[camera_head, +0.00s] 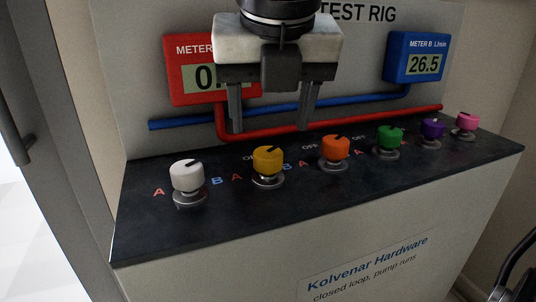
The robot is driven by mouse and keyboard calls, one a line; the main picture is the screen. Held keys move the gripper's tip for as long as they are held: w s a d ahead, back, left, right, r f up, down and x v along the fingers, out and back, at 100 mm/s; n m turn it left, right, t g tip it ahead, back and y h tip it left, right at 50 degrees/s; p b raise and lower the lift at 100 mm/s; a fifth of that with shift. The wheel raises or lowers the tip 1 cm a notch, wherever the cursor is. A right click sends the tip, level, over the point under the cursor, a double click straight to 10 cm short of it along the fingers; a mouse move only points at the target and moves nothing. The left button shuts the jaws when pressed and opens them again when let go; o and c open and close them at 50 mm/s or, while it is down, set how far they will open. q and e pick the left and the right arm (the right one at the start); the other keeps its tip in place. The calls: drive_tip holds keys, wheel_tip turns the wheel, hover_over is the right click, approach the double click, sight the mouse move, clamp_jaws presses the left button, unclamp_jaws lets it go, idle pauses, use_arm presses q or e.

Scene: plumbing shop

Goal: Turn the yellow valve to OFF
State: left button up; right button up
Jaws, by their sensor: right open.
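The yellow valve (267,161) is a round knob on a metal base, second from the left in a row on the dark bench top. Its dark pointer mark seems to lie toward the upper right. Its A label is at its left, its B label at its right, and its OFF label behind it is partly hidden. My right gripper (270,128) is above and behind the yellow valve in the picture, fingers pointing down, open with a wide gap. Nothing is between the fingers, and they appear clear of the knob. My left gripper is not in view.
A white knob (187,176) stands left of the yellow one. Orange (335,151), green (389,138), purple (432,129) and pink (466,122) knobs stand right. Red meter A (189,85) is partly hidden by my gripper. Blue meter B (415,57) reads 26.5. A red pipe (375,120) runs behind.

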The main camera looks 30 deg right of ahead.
sight(269, 152)
drive_tip(key=b+x, duration=0.1)
drive_tip(key=x, duration=0.5)
drive_tip(key=shift+w+d+f, duration=0.1)
drive_tip(key=shift+w+f, duration=0.05)
drive_tip(key=shift+f, duration=0.2)
drive_tip(key=c, duration=1)
